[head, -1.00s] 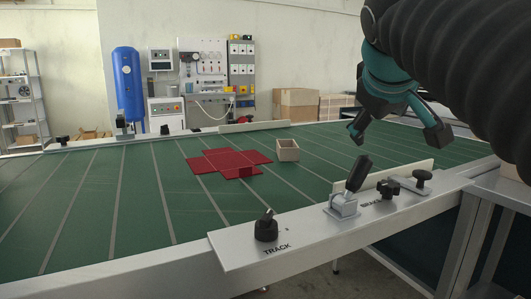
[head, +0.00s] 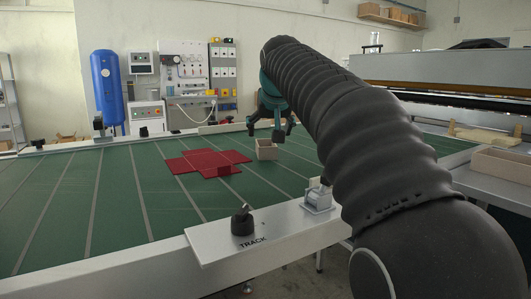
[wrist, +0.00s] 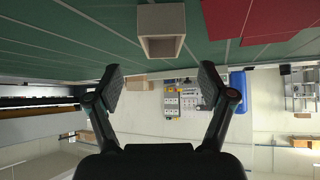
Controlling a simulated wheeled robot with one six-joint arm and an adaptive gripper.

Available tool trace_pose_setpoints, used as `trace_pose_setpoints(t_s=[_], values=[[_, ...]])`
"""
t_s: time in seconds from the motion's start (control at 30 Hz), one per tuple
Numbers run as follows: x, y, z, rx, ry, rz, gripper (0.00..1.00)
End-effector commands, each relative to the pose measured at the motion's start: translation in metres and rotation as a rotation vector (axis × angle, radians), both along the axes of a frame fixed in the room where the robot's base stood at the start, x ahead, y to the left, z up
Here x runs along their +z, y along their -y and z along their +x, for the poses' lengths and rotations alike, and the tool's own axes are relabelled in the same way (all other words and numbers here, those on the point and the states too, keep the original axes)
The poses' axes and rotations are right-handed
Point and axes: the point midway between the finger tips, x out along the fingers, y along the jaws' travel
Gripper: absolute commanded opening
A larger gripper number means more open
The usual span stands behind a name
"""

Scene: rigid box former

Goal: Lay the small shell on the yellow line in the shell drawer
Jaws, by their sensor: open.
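The small shell (head: 266,150) is a beige open box on the green table, just right of the red cross-shaped sheet. It also shows in the wrist view (wrist: 161,32), at the top centre with its open side visible. My gripper (head: 269,130) appears just above the shell in the head view, its fingers pointing down. In the wrist view my gripper (wrist: 160,82) is open and empty, with its fingers spread wide and the shell beyond the tips. I cannot make out the shell drawer or a yellow line for certain.
The red sheet (head: 206,163) lies flat beside the shell; it also shows in the wrist view (wrist: 270,20). A larger beige box (head: 503,168) stands at the right edge. The TRACK control panel (head: 235,240) lines the front rail. Much of the green table (head: 110,210) is clear.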

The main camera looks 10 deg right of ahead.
Motion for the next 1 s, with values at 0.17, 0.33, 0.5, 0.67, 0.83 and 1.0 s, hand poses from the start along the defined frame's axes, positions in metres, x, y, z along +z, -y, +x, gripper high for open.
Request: trace_pose_setpoints(t_s=[0.17,0.33,0.5,0.67,0.83,1.0], values=[[-0.015,0.001,0.015,0.001,-0.001,-0.001,0.81],[-0.019,0.001,0.019,0.001,-0.001,-0.001,0.81],[-0.03,0.0,0.031,0.001,-0.002,-0.001,0.81],[-0.046,0.001,0.049,0.001,-0.002,-0.002,0.81],[-0.053,0.001,0.056,0.001,0.001,-0.001,0.81],[-0.052,0.001,0.056,0.001,0.001,-0.001,0.79]])
